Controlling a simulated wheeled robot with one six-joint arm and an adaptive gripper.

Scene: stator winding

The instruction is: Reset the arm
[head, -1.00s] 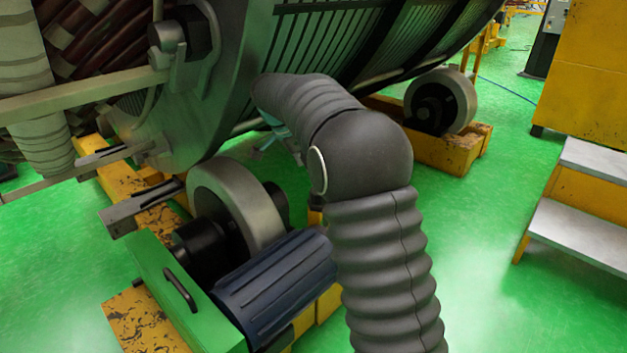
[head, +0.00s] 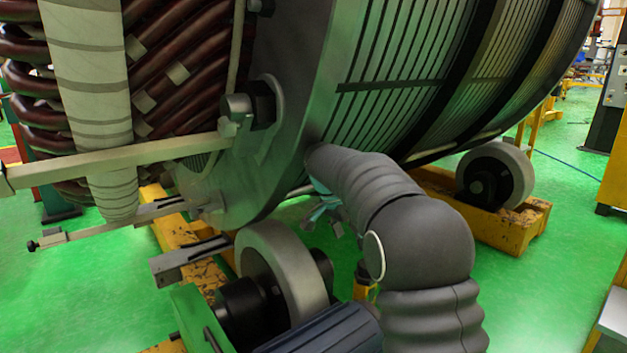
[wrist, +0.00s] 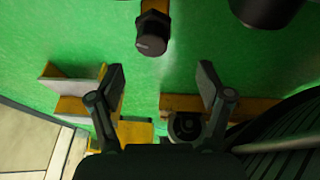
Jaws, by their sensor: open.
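My grey ribbed arm (head: 415,225) reaches up from the bottom right in the head view and bends left toward the underside of the big stator (head: 300,110). The end of my arm is mostly hidden behind its own links there; only some teal parts show beside the stator's lower edge. In the wrist view my gripper (wrist: 161,82) is open, with its two dark fingers apart and nothing between them but green floor beyond. The stator's dark ribbed side shows at the lower right of the wrist view, to the right of my gripper.
A grey roller (head: 285,275) with a blue motor (head: 325,330) stands close to the left of my arm. Another roller (head: 495,175) sits on a yellow base at the right. A yellow cabinet (head: 615,150) is at the right edge. Open green floor (head: 545,295) lies right of my arm.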

